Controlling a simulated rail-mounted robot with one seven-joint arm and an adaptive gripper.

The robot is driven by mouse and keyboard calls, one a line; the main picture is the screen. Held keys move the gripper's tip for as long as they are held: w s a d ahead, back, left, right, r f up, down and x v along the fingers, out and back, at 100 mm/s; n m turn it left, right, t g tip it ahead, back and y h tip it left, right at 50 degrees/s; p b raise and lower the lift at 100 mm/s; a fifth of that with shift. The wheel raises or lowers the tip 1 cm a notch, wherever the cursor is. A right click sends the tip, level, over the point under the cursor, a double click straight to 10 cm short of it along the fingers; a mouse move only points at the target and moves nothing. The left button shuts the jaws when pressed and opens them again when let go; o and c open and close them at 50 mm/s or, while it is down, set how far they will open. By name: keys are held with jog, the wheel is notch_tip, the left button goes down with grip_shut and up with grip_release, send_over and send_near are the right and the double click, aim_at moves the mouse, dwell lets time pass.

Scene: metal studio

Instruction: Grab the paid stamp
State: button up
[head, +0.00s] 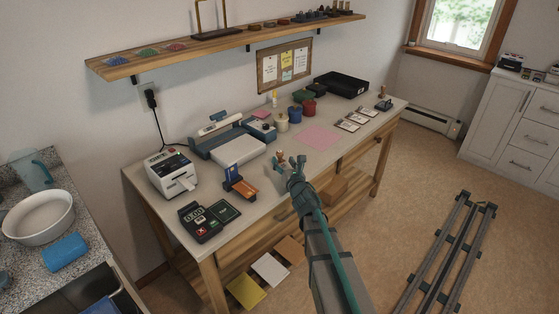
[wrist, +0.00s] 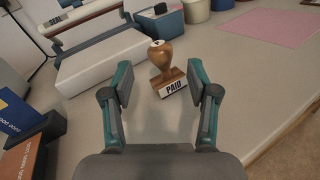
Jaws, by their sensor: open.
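The paid stamp (wrist: 168,70) has a turned wooden handle and a wooden block with a white face lettered PAID. It stands on the workbench, tilted in the wrist view. My gripper (wrist: 160,85) is open, with its two teal-and-grey fingers apart. The stamp is ahead of and between the fingertips, nearer the right one.
The bench (head: 345,148) has bare room right of the stamp, by a pink sheet (head: 320,137). A white-topped device (head: 238,150) stands behind the stamp. An orange-and-blue card holder (head: 240,184) and a card terminal (head: 208,216) are to the left. Colored pots (head: 295,115) stand farther back.

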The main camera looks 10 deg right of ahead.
aim_at(281, 157)
jog(key=shift+w+a+p, duration=0.2)
jog(key=shift+w+p, duration=0.2)
jog(key=shift+w, duration=0.9)
jog(key=shift+w+a+p, duration=0.15)
jog(key=shift+w+p, duration=0.25)
jog(key=shift+w, duration=0.9)
jog(key=shift+c, duration=0.3)
grip_shut()
